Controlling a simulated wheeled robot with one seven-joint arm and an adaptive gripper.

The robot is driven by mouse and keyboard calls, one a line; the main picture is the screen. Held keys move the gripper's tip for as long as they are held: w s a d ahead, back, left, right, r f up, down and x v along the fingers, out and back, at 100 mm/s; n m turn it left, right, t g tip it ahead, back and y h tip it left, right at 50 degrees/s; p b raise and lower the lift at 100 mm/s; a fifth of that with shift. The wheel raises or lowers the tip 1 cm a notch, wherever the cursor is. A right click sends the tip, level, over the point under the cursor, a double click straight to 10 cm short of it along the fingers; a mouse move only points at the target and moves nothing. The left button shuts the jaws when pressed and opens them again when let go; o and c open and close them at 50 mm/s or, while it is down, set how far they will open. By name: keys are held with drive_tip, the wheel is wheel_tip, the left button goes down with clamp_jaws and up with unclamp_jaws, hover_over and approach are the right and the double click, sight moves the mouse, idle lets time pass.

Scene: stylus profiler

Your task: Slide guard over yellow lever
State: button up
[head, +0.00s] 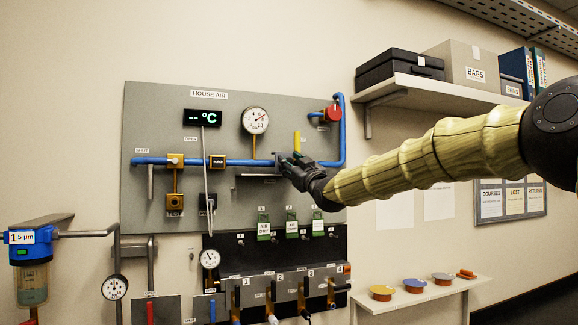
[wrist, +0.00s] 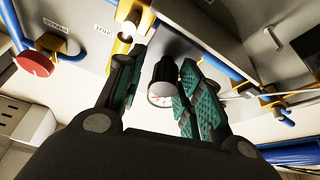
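The yellow lever (head: 297,142) stands upright on the blue pipe of the grey panel, just above my gripper (head: 284,165). In the wrist view the yellow lever (wrist: 122,44) lies beyond the tip of the left finger. A thin dark grey plate (head: 257,177), perhaps the guard, sticks out just left of my gripper in the head view. My gripper partly hides the lever's base and the pipe near it. I cannot tell whether a finger touches the plate.
A red knob (head: 333,113) sits on the pipe to the right, and a round gauge (head: 255,120) above left. Green tags (head: 291,224) hang below my gripper. A shelf (head: 415,88) with boxes juts out at the upper right. A low ledge (head: 420,293) holds coloured discs.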

drive_tip(key=shift+o, duration=0.2)
drive_tip(key=shift+d, duration=0.1)
drive_tip(key=shift+s+f, duration=0.1)
drive_tip(key=shift+s, duration=0.05)
drive_tip(key=v, duration=1.1)
drive_tip(key=shift+s+d, duration=0.2)
drive_tip(key=shift+s, duration=0.1)
